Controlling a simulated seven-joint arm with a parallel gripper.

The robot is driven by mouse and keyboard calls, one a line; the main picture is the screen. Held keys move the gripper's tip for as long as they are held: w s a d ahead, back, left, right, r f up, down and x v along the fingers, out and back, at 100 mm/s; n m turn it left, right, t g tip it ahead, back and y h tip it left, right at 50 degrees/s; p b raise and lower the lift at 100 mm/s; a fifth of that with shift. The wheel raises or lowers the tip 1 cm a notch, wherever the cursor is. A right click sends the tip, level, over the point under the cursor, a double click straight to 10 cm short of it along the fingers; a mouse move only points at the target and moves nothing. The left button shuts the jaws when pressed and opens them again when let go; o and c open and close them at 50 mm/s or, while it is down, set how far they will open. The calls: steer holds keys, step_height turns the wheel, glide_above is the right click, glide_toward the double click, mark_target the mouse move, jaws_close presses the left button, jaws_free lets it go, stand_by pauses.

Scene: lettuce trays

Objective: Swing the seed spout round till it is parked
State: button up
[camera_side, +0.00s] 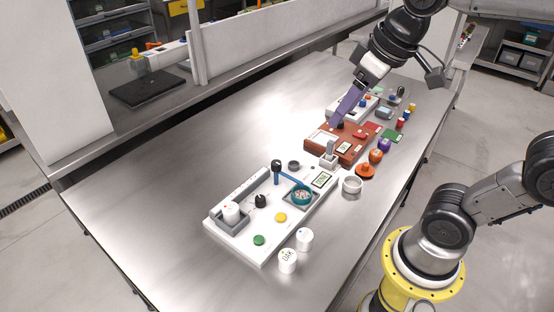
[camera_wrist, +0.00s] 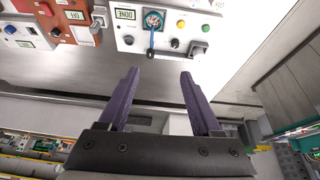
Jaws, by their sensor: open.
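The blue seed spout (camera_side: 291,179) is a slim arm on an upright post with a dark cap, on a white panel (camera_side: 246,246). Its free end reaches over a teal bowl (camera_side: 301,197) holding pale contents. In the wrist view the spout (camera_wrist: 151,41) runs from its dark pivot to the bowl (camera_wrist: 153,20). A small dark grey ring (camera_side: 293,165) sits beside the spout. My gripper (camera_side: 337,124) has purple fingers and is high over the red-brown panel, away from the spout. In the wrist view my gripper (camera_wrist: 160,73) is open and empty.
The white panel's display (camera_wrist: 126,14) reads DONE. The panel also has a black knob (camera_side: 260,201), yellow button (camera_side: 281,217) and green button (camera_side: 259,240). White jars (camera_side: 304,239) stand at its front. The red-brown panel (camera_side: 351,155) is behind right.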

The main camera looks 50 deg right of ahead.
steer(key=w+g, duration=0.1)
steer(key=w, duration=0.5)
steer(key=g, duration=0.4)
glide_above(276, 162)
step_height(276, 162, down, 10)
step_height(276, 162, down, 14)
steer(key=shift+r, duration=0.15)
steer(key=shift+c, duration=0.3)
jaws_close()
